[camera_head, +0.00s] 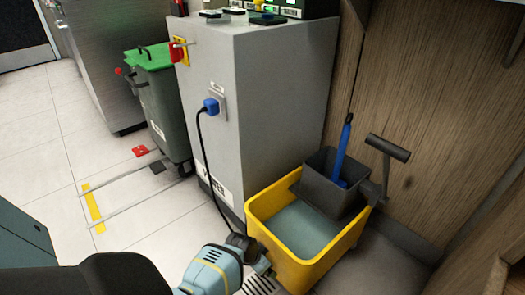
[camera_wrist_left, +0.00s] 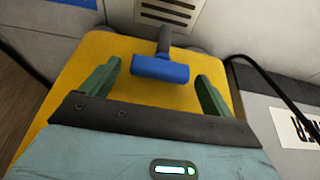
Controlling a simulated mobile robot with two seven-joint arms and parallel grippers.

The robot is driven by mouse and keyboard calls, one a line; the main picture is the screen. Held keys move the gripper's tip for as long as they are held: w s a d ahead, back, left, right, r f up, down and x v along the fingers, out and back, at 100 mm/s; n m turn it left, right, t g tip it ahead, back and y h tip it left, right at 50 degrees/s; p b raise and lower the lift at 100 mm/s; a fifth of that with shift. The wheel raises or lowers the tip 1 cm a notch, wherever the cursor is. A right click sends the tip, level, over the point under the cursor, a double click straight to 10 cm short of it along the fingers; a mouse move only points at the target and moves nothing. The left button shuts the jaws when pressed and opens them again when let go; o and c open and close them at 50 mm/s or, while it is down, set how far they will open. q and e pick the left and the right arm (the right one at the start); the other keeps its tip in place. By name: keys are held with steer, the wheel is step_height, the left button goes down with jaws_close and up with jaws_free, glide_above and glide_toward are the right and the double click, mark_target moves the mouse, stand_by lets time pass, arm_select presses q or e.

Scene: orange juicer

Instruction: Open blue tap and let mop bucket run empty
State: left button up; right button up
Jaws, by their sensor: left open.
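The yellow mop bucket (camera_head: 310,268) stands on the floor at lower right, holding grey-blue water (camera_head: 302,228). In the left wrist view its yellow wall (camera_wrist_left: 75,75) fills the middle. The blue tap (camera_wrist_left: 165,70) sticks out from that wall on a dark stem, its blue handle lying crosswise. In the head view the tap is hidden. My left gripper (camera_wrist_left: 157,78) is open, its green fingers on either side of the tap handle with visible gaps. In the head view my left gripper (camera_head: 264,265) is low beside the bucket's near-left wall. My right gripper is not in view.
A floor drain grate (camera_head: 262,286) lies near the gripper. A dark wringer (camera_head: 330,185) with a blue-handled mop (camera_head: 343,140) sits on the bucket. A grey cabinet (camera_head: 270,105) with a hanging black cable (camera_head: 205,165) stands behind. Open floor is to the left.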

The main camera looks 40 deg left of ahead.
arm_select(q)
steer(key=shift+c, duration=0.7)
steer(key=c, duration=0.8)
steer(key=shift+n+p, duration=0.45)
steer(key=shift+n, duration=0.15)
steer(key=shift+c, duration=0.2)
steer(key=shift+n+y+p, duration=0.3)
steer(key=shift+n+y, duration=0.3)
steer(key=shift+n, duration=0.3)
steer(key=o, duration=1)
